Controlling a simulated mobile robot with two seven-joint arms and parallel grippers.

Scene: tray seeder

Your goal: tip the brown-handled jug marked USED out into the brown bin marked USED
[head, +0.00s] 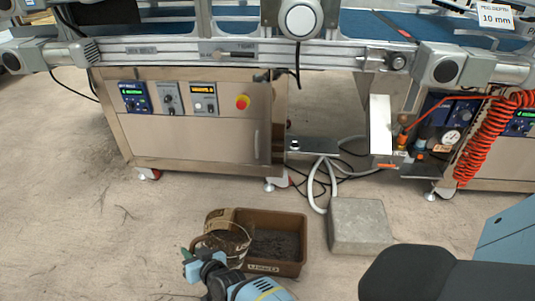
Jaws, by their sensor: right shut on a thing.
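The brown bin (301,225) marked USED stands on the floor at the lower middle, with dark loose material inside and its label on the near wall. The clear jug with brown markings (220,216) is at the bin's left end and overlaps it in the picture. It looks tilted, and dark material shows in or through it. My right gripper (203,258) is shut on the jug at its near side; the handle is mostly hidden by the gripper. I cannot tell whether the jug touches the bin's rim. My left gripper is not in view.
A concrete block (359,226) stands right of the bin. Behind are a steel machine cabinet (200,140) on castors, grey hoses (318,190) and a coiled red air line (487,135).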

